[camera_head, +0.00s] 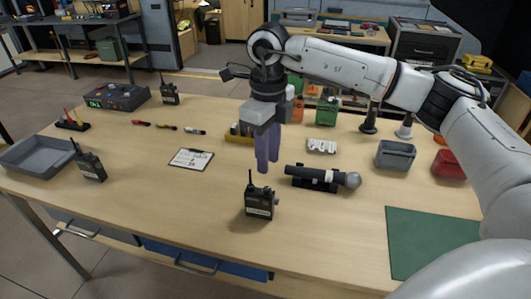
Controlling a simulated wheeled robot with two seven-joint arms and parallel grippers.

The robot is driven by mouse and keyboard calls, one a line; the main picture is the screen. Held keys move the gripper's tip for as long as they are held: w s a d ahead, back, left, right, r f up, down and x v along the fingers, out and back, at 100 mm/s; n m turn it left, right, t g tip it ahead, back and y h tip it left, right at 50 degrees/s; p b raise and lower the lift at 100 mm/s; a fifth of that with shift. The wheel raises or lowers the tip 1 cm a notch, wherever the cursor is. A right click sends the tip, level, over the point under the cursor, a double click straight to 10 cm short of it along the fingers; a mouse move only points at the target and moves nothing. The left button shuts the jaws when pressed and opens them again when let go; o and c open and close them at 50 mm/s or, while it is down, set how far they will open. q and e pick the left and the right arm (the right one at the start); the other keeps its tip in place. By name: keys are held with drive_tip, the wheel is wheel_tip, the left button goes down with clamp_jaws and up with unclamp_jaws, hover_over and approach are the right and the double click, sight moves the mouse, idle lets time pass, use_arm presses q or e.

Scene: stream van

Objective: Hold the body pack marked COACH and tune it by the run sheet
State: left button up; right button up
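Three black body packs with antennas and pale labels stand on the wooden table. One body pack (259,203) is at the front middle, another body pack (92,167) at the left, and a third body pack (170,95) at the back left. The labels are too small to read, so I cannot tell which is COACH. A run sheet on a clipboard (191,158) lies left of the middle. My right gripper (268,166) points down above and behind the front pack, apart from it. Its purple fingers look separated and empty. My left gripper is not in view.
A black microphone (318,176) lies on a stand right of the front pack. A grey tray (38,155), a receiver unit (118,97), a grey bin (396,155), a red bin (449,164) and a green mat (430,243) surround it.

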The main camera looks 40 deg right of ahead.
sight(268, 188)
wheel_tip(268, 188, down, 6)
drive_tip(key=n+b, duration=0.3)
drive_tip(key=shift+r+b, duration=0.2)
drive_tip(key=shift+b, duration=0.2)
drive_tip(key=shift+r+n, duration=0.2)
drive_tip(key=shift+n, duration=0.7)
drive_tip(key=n, duration=0.2)
drive_tip(key=shift+n, duration=0.4)
wheel_tip(268, 188, up, 3)
drive_tip(key=shift+f+m+p, duration=0.15)
drive_tip(key=shift+m+p, duration=0.95)
drive_tip(key=shift+p, duration=0.05)
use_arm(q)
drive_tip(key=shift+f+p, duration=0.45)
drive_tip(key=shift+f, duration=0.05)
use_arm(e)
drive_tip(key=shift+r+m, duration=0.65)
drive_tip(key=shift+m, duration=0.25)
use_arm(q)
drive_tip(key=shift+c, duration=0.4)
